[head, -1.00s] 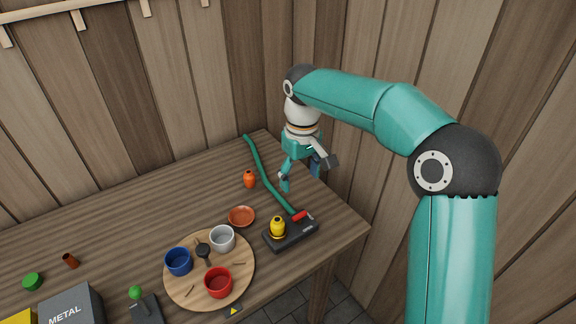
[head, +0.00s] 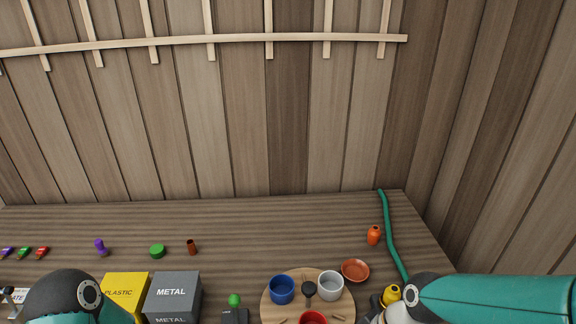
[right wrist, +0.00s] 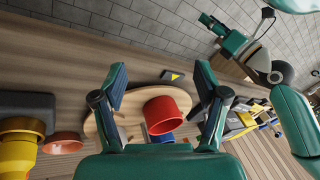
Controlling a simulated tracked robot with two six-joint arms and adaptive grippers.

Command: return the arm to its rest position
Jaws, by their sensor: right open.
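My right arm (head: 500,299) comes in from the right edge of the head view, low over the bench's right side. Its gripper is out of sight there. In the right wrist view my right gripper (right wrist: 160,75) is open, its fingers wide apart with nothing held. Beyond and below the fingers are a red cup (right wrist: 167,112) and a round wooden board (right wrist: 130,100). Part of my left arm (head: 75,298) shows at the lower left of the head view. My left gripper (right wrist: 236,16) appears small at the top right of the wrist view; its opening is unclear.
The board (head: 266,306) holds blue, white and red cups. Plastic (head: 126,285) and metal (head: 172,291) bins stand left. The bench's back middle is clear.

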